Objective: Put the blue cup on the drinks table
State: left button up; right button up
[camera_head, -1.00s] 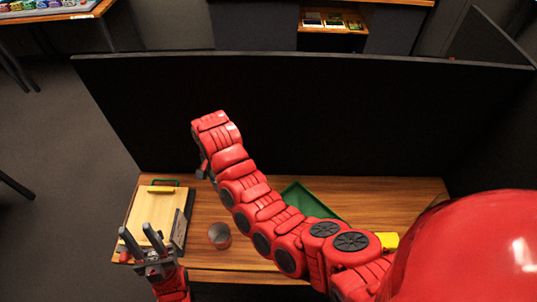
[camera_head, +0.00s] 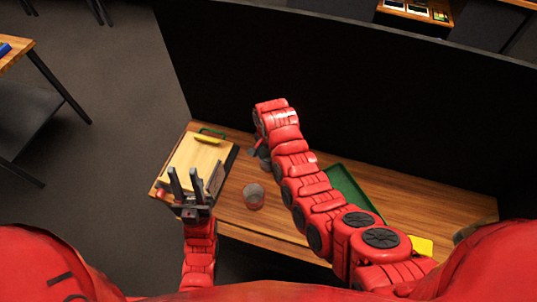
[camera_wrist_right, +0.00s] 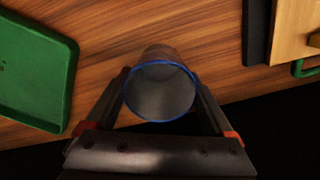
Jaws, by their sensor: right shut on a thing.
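A cup with a blue rim (camera_wrist_right: 160,92) shows in the right wrist view, between the fingers of my right gripper (camera_wrist_right: 162,105), which is shut on it. In the head view the right gripper (camera_head: 260,153) is mostly hidden behind its own red arm, and the held cup cannot be made out. My left gripper (camera_head: 197,184) points up, open and empty, in front of the wooden board. A table (camera_head: 18,50) is partly in view at the upper left; whether it is the drinks table I cannot tell.
A greyish cup (camera_head: 254,196) stands on the wooden desk (camera_head: 245,222). The wooden board (camera_head: 190,160) lies left, a green tray (camera_head: 352,190) right, partly behind my right arm. A black panel (camera_head: 370,110) stands along the desk's back. Open floor (camera_head: 130,110) lies left.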

jog(key=shift+f, duration=0.1)
jog(key=o, duration=1.2)
jog(key=shift+r, duration=0.2)
jog(key=shift+r+b, duration=0.3)
jog(key=shift+b, duration=0.05)
notch_tip(320, 180, up, 11)
jog(key=p, duration=0.3)
jog(key=shift+p, duration=0.35)
